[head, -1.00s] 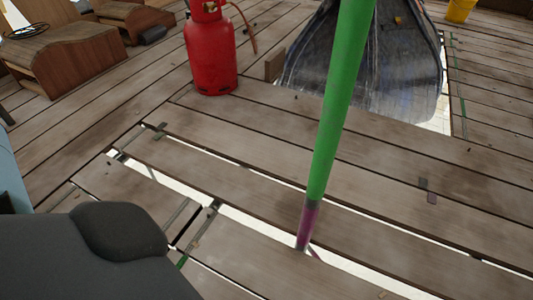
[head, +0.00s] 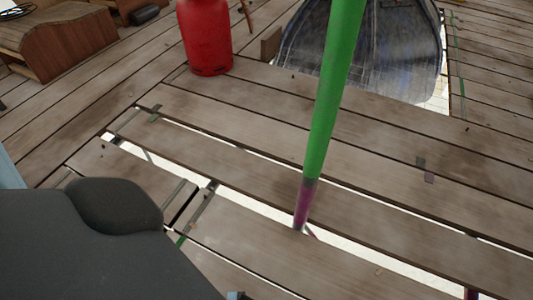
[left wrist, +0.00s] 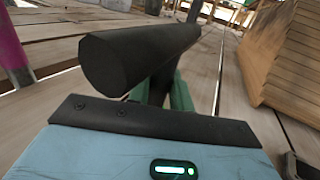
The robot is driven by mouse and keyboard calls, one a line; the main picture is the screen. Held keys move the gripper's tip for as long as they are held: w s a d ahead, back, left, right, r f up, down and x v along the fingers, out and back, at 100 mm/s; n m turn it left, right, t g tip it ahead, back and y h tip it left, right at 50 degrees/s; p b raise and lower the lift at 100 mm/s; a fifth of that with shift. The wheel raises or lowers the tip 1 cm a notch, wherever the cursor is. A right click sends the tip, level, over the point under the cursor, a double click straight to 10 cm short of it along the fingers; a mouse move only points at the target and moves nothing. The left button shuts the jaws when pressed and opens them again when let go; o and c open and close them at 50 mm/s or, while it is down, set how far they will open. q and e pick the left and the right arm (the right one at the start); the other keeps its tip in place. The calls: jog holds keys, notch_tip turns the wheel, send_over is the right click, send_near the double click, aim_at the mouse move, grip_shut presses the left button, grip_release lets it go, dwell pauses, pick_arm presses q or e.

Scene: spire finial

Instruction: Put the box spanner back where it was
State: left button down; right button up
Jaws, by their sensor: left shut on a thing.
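In the left wrist view a dark, thick round bar (left wrist: 135,55), which I take to be the box spanner, lies across in front of my left gripper (left wrist: 168,95). Its blunt near end faces the camera at the left. The green fingers are partly hidden behind the bar and the gripper's dark edge, and they are shut on it. The head view does not clearly show the bar or the left fingers; a dark grey arm part of mine fills its lower left. My right gripper is in neither view. I cannot make out the spanner's former place.
A green pole with a purple foot (head: 325,110) stands on the plank floor (head: 380,180), which has open gaps. A red gas cylinder (head: 205,38), a wooden piece (head: 70,42) and a large dark scuffed object (head: 365,45) stand farther back. Stacked wood (left wrist: 285,60) is at right in the wrist view.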

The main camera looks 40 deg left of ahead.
pick_arm(q)
jog(key=shift+f+b, duration=1.4)
jog(key=shift+f, duration=0.25)
jog(key=shift+f, duration=0.15)
jog(key=c, duration=1.3)
grip_release()
jog(key=shift+o, duration=0.2)
jog(key=shift+s+a, duration=0.2)
jog(key=shift+s, duration=0.05)
jog(key=v, duration=1.1)
jog(key=shift+a+p, duration=0.15)
jog(key=shift+p, duration=0.15)
jog(key=shift+s, duration=0.1)
